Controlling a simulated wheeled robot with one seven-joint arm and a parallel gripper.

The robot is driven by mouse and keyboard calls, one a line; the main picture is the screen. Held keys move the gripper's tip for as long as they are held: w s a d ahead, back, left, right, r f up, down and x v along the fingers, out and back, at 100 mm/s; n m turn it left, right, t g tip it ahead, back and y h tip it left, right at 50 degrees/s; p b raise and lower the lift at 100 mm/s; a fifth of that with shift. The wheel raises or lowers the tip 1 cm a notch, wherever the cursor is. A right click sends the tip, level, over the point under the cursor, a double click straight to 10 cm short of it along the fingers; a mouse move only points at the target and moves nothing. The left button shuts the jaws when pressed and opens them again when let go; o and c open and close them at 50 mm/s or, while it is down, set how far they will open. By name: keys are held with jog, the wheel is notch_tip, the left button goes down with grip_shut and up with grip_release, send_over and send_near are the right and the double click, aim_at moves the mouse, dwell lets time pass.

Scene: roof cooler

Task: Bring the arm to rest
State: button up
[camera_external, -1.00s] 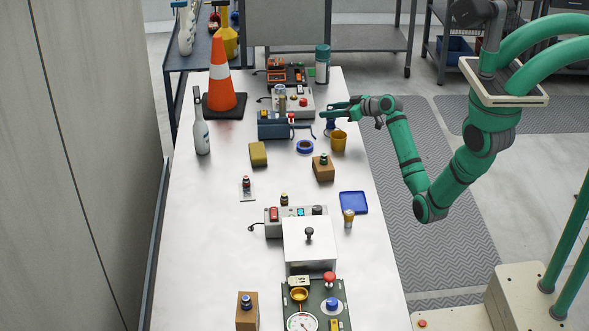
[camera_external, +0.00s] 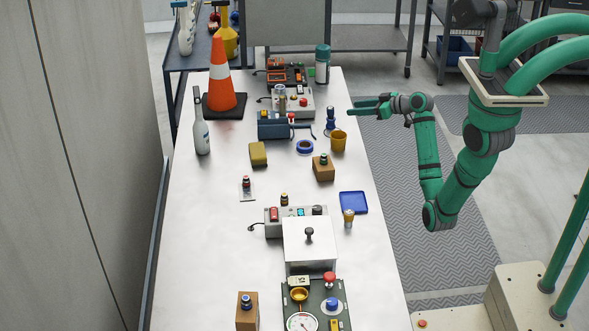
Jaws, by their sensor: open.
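My gripper (camera_external: 362,107) is at the right edge of the long white table (camera_external: 215,250), near its far half. Its green fingers point left and it holds nothing that I can see. My green arm is folded, with the elbow low over the floor mat beside the table. The gripper appears above and to the right of a yellow cup (camera_external: 338,140) and a small blue-based item (camera_external: 330,119), apart from both in the picture.
An orange cone (camera_external: 222,75) and a bottle (camera_external: 201,130) stand at the left. A white lidded box (camera_external: 309,245), a blue tray (camera_external: 353,202) and a wooden block (camera_external: 323,170) are on the table. The patterned floor mat (camera_external: 390,245) right of the table is clear.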

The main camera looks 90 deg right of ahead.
dwell(0.4)
jog(key=s+a+f+n+g, duration=0.1)
jog(key=s+a+f+g, duration=0.1)
jog(key=s+a+f, duration=0.5)
jog(key=s+a+f+g, duration=0.3)
jog(key=a+f, duration=0.1)
jog(key=f, duration=0.4)
jog(key=w+a+f+n, duration=0.1)
jog(key=w+a+f, duration=0.1)
jog(key=a+f, duration=0.6)
jog(key=w+a+f, duration=0.2)
jog(key=a+f, duration=0.1)
jog(key=a, duration=0.8)
jog(key=s+a+n+t+y, duration=0.1)
jog(key=a+n+t+y, duration=0.15)
jog(key=a, duration=1.05)
jog(key=s+a+r+n+t+y, duration=0.1)
jog(key=a+r+t+y, duration=0.4)
jog(key=a+r, duration=0.6)
notch_tip(320, 180, up, 4)
jog(key=shift+s+a+f+n+t, duration=0.15)
jog(key=shift+s+n+t, duration=0.25)
jog(key=shift+n+t, duration=0.35)
